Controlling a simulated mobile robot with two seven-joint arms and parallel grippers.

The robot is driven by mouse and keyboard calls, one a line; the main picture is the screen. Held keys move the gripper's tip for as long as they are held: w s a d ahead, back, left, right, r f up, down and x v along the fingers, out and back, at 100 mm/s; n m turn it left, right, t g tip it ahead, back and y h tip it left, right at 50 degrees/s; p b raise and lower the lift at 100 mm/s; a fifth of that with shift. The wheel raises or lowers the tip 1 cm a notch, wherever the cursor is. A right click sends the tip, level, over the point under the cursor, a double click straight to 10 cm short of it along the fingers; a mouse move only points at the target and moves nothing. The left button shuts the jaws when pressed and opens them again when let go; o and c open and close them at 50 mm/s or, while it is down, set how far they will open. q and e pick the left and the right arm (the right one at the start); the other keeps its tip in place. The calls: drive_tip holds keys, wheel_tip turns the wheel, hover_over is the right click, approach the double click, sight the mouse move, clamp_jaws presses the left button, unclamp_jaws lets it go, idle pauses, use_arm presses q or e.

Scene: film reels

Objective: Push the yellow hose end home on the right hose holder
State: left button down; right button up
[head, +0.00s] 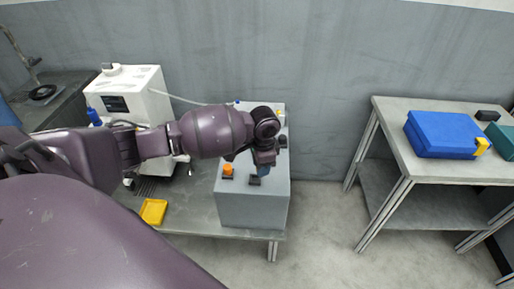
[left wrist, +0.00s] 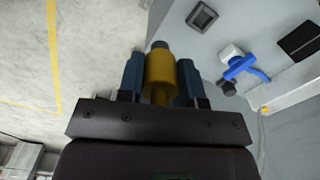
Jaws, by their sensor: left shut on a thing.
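The yellow hose end (left wrist: 159,75), a yellow cylinder with a dark tip, sits between the blue fingers of my left gripper (left wrist: 160,80) in the left wrist view. The gripper is shut on it. In the head view my left gripper (head: 264,168) is over the grey box (head: 252,210), and the arm hides the hose end. A dark square holder (head: 255,181), the right one, is on the box just below the gripper. A square holder (left wrist: 203,17) in the left wrist view looks empty and apart from the hose end. My right gripper is not in view.
An orange piece (head: 228,169) stands on a dark base left of the right holder. A blue-handled fitting (left wrist: 240,68) is on the box. A blue case (head: 440,135) is on the right table.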

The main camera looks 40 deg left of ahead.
use_arm(q)
drive_tip(key=w+a+m+b, duration=0.1)
drive_tip(key=w+a+m, duration=0.2)
drive_tip(key=w+a, duration=0.25)
drive_tip(key=shift+m, duration=0.5)
drive_tip(key=shift+a+f+b, duration=0.2)
drive_tip(key=shift+f+b, duration=0.95)
drive_tip(key=shift+f, duration=1.25)
drive_tip(key=shift+a+f+b, duration=0.2)
drive_tip(key=shift+f+b, duration=0.9)
drive_tip(key=shift+f, duration=1.3)
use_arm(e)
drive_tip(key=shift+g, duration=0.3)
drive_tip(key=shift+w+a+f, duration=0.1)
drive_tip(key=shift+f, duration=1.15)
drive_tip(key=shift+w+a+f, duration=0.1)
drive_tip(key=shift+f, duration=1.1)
use_arm(q)
drive_tip(key=shift+f, duration=0.1)
drive_tip(key=shift+f+b, duration=0.55)
drive_tip(key=shift+f, duration=1.25)
drive_tip(key=c, duration=0.7)
unclamp_jaws()
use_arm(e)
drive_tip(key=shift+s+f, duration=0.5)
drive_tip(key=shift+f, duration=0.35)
